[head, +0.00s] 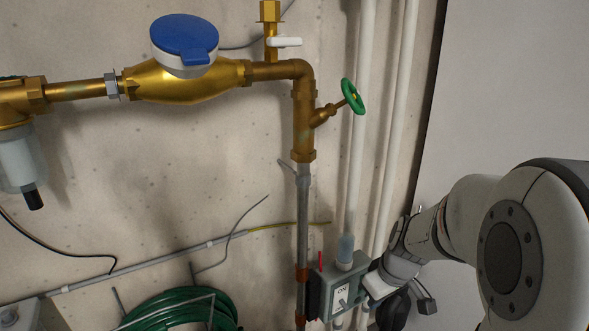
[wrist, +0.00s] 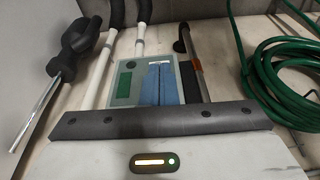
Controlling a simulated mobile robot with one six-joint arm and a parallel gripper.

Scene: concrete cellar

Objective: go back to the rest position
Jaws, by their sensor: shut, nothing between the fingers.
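My gripper (wrist: 159,84) shows in the wrist view as two blue-grey fingers side by side, closed together with nothing between them. Behind them is a grey-green switch box (wrist: 124,76) with a green panel. In the head view my arm reaches in from the right, and its wrist end is low beside the switch box (head: 341,287), which carries an "ON" label. The fingertips are not clear in the head view. I cannot tell whether they touch the box.
Brass piping with a blue-capped water meter (head: 184,42) and a green handwheel (head: 352,96) runs along the concrete wall above. A coiled green hose (head: 180,306) hangs low, left of the box. White vertical pipes (head: 396,130) rise near my arm. A filter (head: 22,158) is at far left.

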